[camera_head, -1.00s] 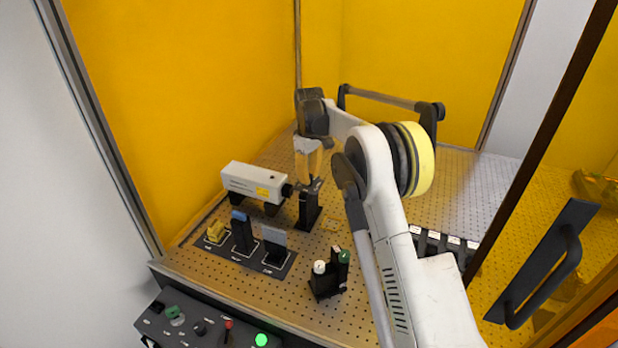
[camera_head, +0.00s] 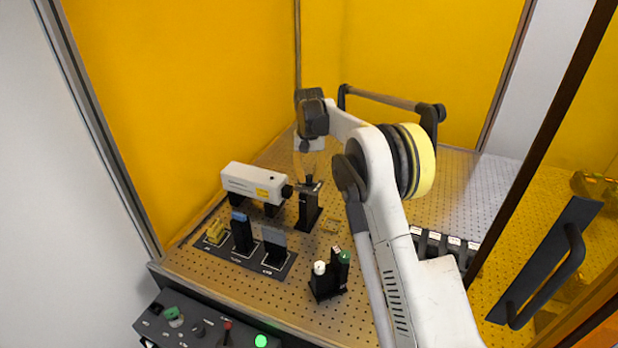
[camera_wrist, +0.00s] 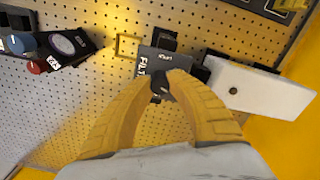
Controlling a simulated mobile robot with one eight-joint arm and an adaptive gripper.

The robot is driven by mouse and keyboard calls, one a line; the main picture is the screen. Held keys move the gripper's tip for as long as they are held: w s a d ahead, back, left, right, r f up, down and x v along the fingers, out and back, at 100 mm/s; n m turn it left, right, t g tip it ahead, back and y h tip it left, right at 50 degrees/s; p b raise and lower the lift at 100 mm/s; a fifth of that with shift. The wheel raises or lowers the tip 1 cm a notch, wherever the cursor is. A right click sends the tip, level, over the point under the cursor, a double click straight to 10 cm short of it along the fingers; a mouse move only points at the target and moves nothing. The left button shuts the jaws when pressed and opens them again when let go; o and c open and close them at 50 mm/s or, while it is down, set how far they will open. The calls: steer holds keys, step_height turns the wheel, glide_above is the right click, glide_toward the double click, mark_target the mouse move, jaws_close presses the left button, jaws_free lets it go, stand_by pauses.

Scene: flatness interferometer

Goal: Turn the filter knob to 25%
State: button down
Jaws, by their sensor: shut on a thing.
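The filter knob is a small dark knob (camera_wrist: 158,88) on top of a black mount labelled FILTER (camera_wrist: 152,66) in the wrist view. In the head view the black filter mount (camera_head: 308,212) stands upright just right of the white box. My gripper (camera_wrist: 166,80) comes from above, its yellow fingers closed around the knob. In the head view my gripper (camera_head: 307,172) is partly seen edge-on above the mount. The fingertips hide part of the knob, and I cannot read its setting.
The white box (camera_head: 254,183) stands close left of the mount. A tray (camera_head: 218,248) with several small parts lies in front. A black block (camera_head: 325,286) with white and green caps stands at front right. A control panel (camera_head: 190,318) is at the front edge.

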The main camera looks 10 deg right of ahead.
mark_target(309, 176)
steer(key=shift+m, duration=0.9)
steer(key=c, duration=1.2)
jaws_free()
step_height(309, 176, up, 12)
